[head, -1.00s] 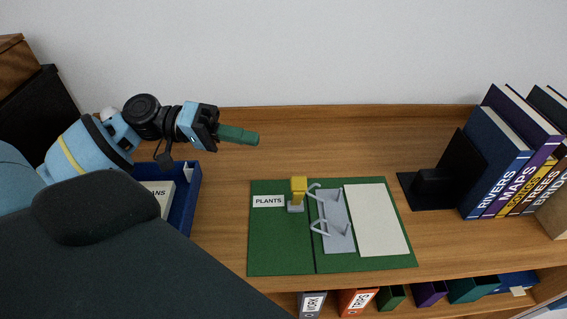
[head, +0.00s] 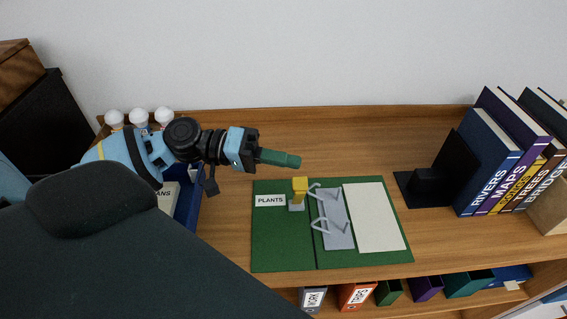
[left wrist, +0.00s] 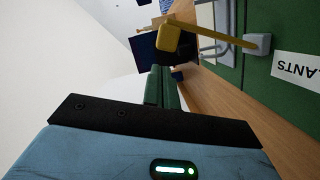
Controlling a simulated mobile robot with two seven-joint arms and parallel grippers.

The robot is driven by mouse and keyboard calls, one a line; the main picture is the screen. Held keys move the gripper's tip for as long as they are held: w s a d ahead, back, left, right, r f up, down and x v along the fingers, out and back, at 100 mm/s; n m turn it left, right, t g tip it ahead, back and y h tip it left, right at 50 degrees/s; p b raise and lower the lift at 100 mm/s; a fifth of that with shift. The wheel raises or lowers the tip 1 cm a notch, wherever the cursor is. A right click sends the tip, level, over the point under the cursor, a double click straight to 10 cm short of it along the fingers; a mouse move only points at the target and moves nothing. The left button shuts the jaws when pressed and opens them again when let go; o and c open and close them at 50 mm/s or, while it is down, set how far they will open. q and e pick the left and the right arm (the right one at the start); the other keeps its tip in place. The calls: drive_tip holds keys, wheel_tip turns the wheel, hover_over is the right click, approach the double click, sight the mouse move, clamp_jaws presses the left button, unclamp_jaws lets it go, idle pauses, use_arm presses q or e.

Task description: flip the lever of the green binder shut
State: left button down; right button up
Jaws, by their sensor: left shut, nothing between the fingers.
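The green binder (head: 283,244) lies open and flat on the wooden desk in the head view, with a PLANTS label and a grey ring plate (head: 338,236). Its yellow-tipped lever (head: 300,188) stands up beside the rings. In the left wrist view the lever (left wrist: 215,39) shows as a yellow bar with a knob, and the label (left wrist: 298,70) is at the right. My left gripper (head: 297,161) has green fingers, shut and empty, above and just behind the lever, apart from it. The fingers also show in the left wrist view (left wrist: 163,88). My right gripper is not in view.
A black bookend (head: 440,175) and upright books (head: 490,165) stand at the right. A blue tray (head: 188,205) is left of the binder. Several binders stand on the shelf below (head: 357,296). The desk behind the binder is clear.

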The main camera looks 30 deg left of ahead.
use_arm(q)
drive_tip(key=shift+s+d+f, duration=0.25)
drive_tip(key=shift+s+d, duration=0.1)
drive_tip(key=shift+s, duration=0.1)
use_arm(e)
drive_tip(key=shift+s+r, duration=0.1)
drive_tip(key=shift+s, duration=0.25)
use_arm(q)
drive_tip(key=shift+d, duration=0.1)
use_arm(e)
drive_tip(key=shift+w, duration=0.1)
